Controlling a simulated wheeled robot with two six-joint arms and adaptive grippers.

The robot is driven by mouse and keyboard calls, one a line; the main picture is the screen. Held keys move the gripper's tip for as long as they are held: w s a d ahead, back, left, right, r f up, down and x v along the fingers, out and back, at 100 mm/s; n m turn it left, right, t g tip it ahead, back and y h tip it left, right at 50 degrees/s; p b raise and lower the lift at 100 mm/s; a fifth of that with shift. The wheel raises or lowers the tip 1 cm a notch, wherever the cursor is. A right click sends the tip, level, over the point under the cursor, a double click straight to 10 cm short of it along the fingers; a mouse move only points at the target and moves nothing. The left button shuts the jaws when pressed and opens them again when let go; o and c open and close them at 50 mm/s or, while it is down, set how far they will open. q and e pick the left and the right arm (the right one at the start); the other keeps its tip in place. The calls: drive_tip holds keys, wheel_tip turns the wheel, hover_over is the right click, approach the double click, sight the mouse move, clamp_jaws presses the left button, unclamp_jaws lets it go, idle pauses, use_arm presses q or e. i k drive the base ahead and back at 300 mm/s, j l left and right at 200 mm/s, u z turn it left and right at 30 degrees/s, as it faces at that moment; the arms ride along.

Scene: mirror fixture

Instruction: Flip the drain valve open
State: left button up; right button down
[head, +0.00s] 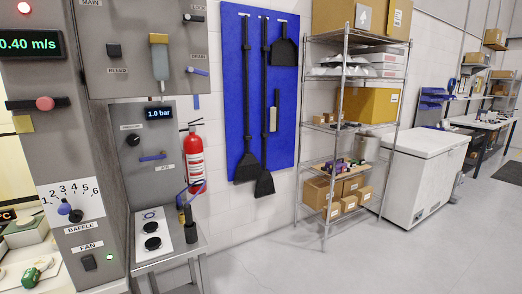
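The drain valve (198,71) is at the right side of the upper grey panel, under a small label that seems to read DRAIN. It has a short blue lever that lies nearly level, tilted slightly down to the right. It is too small to tell its open and shut marks. Neither of my grippers shows in the head view, so nothing of mine is seen touching the valve.
The upper panel (128,75) also carries a yellow-topped handle (159,55), a bleed knob (114,50) and a lock knob (193,18). A lower panel with a 1.0 bar display (159,113) has another blue lever (152,157). A fire extinguisher (195,157) hangs close by. Floor at right is clear.

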sight(188, 70)
drive_tip(key=i+l+u, duration=0.15)
drive_tip(key=u, duration=0.25)
drive_tip(key=i+l+u, duration=0.1)
drive_tip(key=l+u, duration=0.15)
drive_tip(key=u, duration=0.15)
drive_tip(key=i+l+u, duration=0.1)
drive_tip(key=l, duration=0.45)
drive_tip(key=i+l, duration=0.2)
drive_tip(key=l, duration=0.3)
drive_tip(key=i+l+u, duration=0.15)
drive_tip(key=l, duration=0.4)
drive_tip(key=i+l+u, duration=0.1)
drive_tip(key=l, duration=0.45)
drive_tip(key=i+l+u, duration=0.1)
drive_tip(key=l, duration=0.45)
